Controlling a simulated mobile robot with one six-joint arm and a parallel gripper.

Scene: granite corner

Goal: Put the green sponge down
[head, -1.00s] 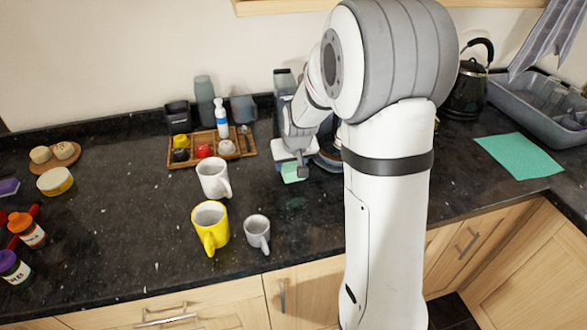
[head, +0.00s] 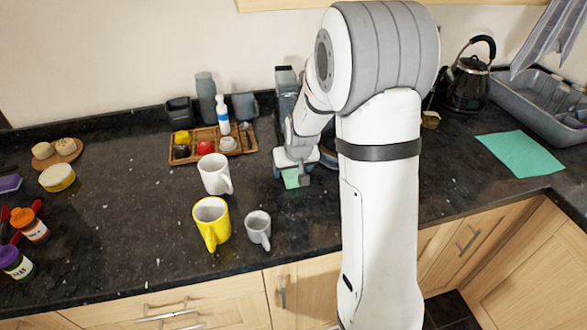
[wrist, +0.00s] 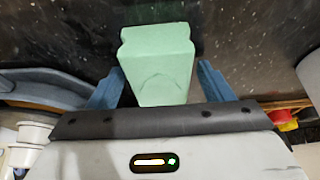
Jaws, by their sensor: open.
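The green sponge (wrist: 158,62) lies on the dark granite counter, and it shows in the head view as a pale green patch (head: 291,178) under my gripper. My gripper (wrist: 160,84) is open, with one blue finger on each side of the sponge's near end. A gap shows between each finger and the sponge. In the head view my gripper (head: 297,172) is low over the counter, right of the white mug, and partly covers the sponge.
A white mug (head: 215,175), a yellow mug (head: 211,222) and a grey mug (head: 258,229) stand to the left. A wooden tray (head: 180,160) with small items is behind them. A green cloth (head: 520,155) lies at the right, near the kettle (head: 467,80).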

